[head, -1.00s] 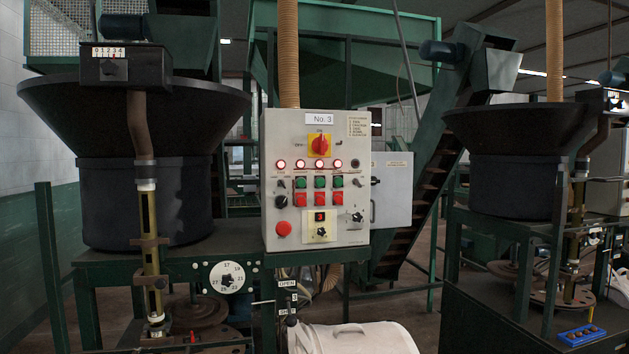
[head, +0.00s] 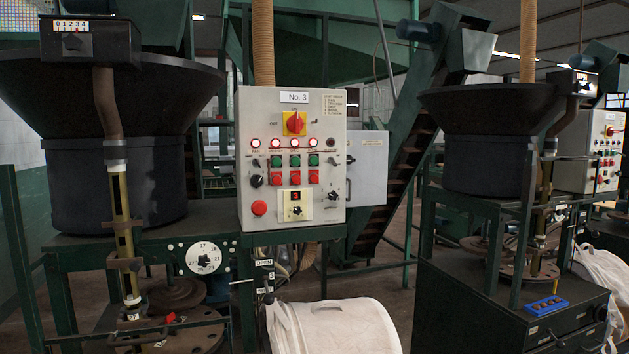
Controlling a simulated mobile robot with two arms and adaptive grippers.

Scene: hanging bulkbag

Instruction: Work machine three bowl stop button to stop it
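The grey control panel marked No. 3 (head: 292,205) stands upright ahead of me, near the middle of the head view. It has a red and yellow rotary switch (head: 294,123) at the top and a row of lit red lamps (head: 294,143) below it. Under the lamps are three green buttons (head: 294,160) above three red buttons (head: 294,178). A larger round red button (head: 259,208) sits at the lower left. The labels under the lamps are too small to read surely. Neither of my grippers is in view.
A black bowl (head: 110,140) on a green frame stands left of the panel, with a numbered dial (head: 205,258) below. A white bulk bag (head: 335,325) is in front, under the panel. Another machine with a black bowl (head: 485,140) and a blue tray (head: 546,305) stands at right.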

